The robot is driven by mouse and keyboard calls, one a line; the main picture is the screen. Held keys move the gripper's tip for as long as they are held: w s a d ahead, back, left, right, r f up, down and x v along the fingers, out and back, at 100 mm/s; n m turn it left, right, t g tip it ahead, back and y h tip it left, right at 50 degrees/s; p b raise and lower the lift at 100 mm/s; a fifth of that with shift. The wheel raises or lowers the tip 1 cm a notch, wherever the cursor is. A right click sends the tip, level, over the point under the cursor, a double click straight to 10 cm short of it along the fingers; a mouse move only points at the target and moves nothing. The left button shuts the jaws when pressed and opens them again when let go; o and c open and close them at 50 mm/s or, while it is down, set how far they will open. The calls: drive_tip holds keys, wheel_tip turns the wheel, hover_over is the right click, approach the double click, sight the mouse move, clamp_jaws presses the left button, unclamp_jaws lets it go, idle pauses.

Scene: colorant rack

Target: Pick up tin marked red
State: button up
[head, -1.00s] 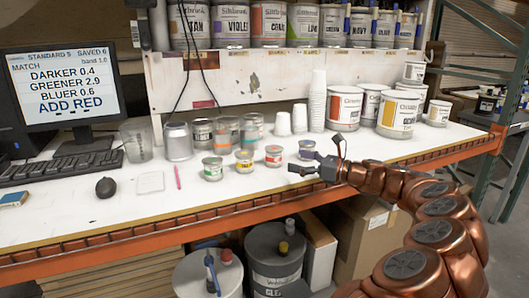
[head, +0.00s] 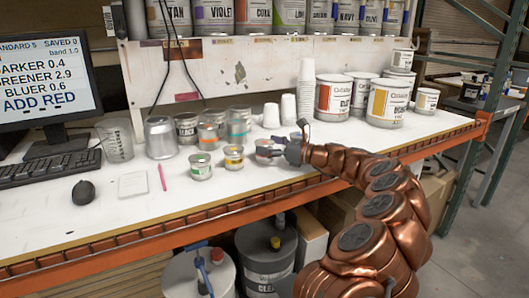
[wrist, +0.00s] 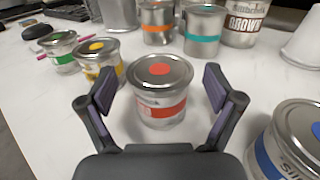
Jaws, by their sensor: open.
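The tin with a red label and red lid dot (wrist: 162,106) stands upright on the white bench. It fills the middle of the wrist view, and in the head view the red tin (head: 263,152) is partly covered by my gripper. My gripper (wrist: 158,88) is open and empty, with one finger to each side of the tin in the picture. I see no finger touching it. In the head view my gripper (head: 275,149) comes in from the right at tin height.
A yellow tin (wrist: 97,62) and a green tin (wrist: 61,54) stand to the left. A blue-marked tin (wrist: 285,145) is close on the right. Orange (wrist: 157,22) and teal (wrist: 202,30) tins stand behind. White cups (head: 304,92) and large cans are at the back.

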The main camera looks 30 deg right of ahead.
drive_tip(key=shift+w+a, duration=0.3)
drive_tip(key=shift+w, duration=0.3)
drive_tip(key=c, duration=1.2)
drive_tip(key=shift+c, duration=0.2)
drive_tip(key=shift+r, duration=0.15)
